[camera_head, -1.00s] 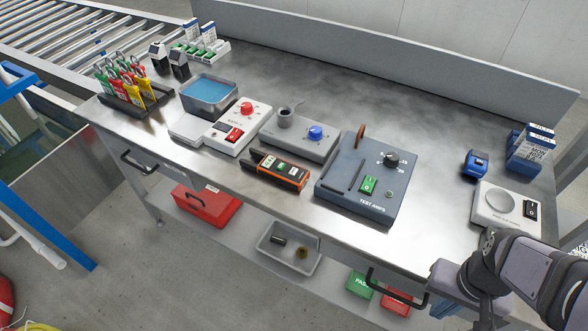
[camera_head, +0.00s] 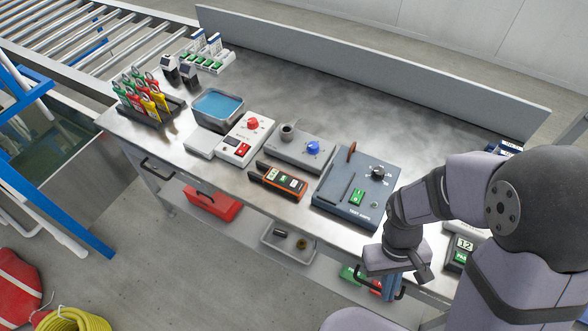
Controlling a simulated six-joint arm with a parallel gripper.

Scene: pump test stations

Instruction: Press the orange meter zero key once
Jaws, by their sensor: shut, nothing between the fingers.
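The orange meter (camera_head: 277,182) lies near the front edge of the bench, left of the blue-grey TEST AMPS box (camera_head: 335,200). It has an orange rim, a dark body and small pale and green patches on its face. Its zero key is too small to make out for certain. My gripper (camera_head: 421,272) is at the end of my bent arm, in front of the bench edge and well right of the meter. It is shut and empty, touching no key. Its fingers are small and partly merge with the dark wrist.
A grey unit with a blue knob (camera_head: 312,147) stands behind the meter, and a white unit with a red knob (camera_head: 253,124) to its left. A blue-filled tray (camera_head: 217,107) and padlock rack (camera_head: 148,104) stand farther left. My arm covers the bench's right part.

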